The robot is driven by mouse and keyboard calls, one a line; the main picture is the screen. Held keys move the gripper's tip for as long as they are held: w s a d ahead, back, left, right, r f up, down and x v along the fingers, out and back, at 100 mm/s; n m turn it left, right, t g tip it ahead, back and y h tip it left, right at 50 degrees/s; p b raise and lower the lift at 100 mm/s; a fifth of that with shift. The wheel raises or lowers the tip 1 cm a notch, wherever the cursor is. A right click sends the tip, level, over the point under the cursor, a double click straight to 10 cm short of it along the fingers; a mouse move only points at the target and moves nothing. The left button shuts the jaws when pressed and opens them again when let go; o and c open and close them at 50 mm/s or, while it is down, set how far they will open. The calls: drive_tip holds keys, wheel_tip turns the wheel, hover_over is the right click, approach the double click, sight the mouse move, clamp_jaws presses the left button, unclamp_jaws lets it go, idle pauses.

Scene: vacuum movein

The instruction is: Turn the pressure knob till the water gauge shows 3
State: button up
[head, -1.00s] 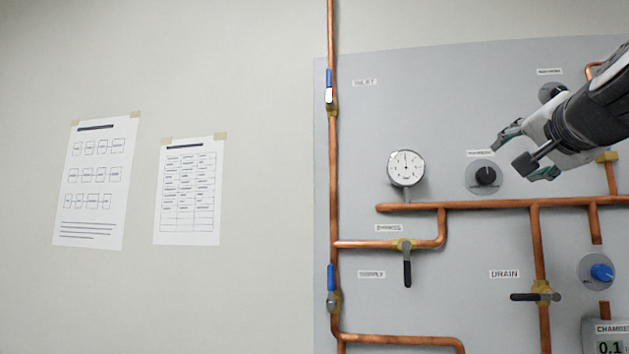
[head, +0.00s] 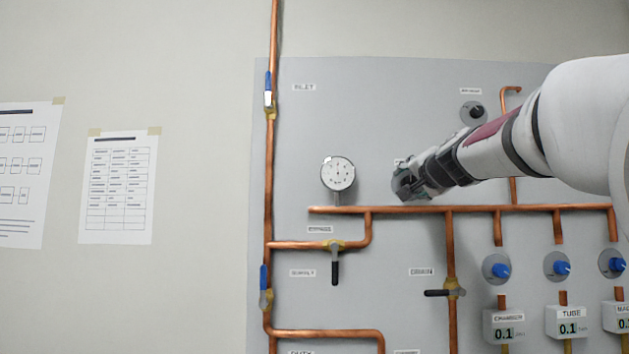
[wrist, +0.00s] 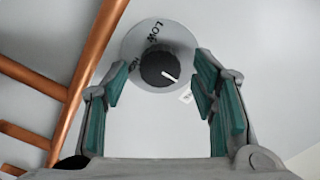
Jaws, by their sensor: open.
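The black pressure knob (wrist: 160,66) sits on a round grey plate (wrist: 137,45) in the wrist view. Its white pointer line slants toward the lower right of the picture. LOW is printed on the plate, with a second word that is hard to read. My gripper (wrist: 162,92) is open, its teal-padded fingers on either side of the knob with gaps showing. In the head view my gripper (head: 404,186) is in front of the panel and hides the knob. The round white water gauge (head: 338,173) is left of it; its needle reading is too small to tell.
Copper pipe (head: 400,210) runs just below my gripper and along the left in the wrist view (wrist: 85,75). A bypass valve handle (head: 335,272), a drain handle (head: 437,293) and several blue knobs (head: 497,270) are lower. A small black knob (head: 476,112) is above.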

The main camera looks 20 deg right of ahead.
drive_tip(key=shift+w, duration=0.15)
drive_tip(key=c, duration=1.2)
drive_tip(key=shift+o, duration=0.2)
drive_tip(key=shift+w+f+n+b, duration=0.1)
drive_tip(key=shift+w+n+b, duration=0.05)
drive_tip(key=shift+n+b, duration=1.15)
drive_tip(key=shift+b, duration=0.1)
drive_tip(key=o, duration=1.2)
drive_tip(key=shift+c, duration=0.2)
drive_tip(key=shift+s, duration=0.2)
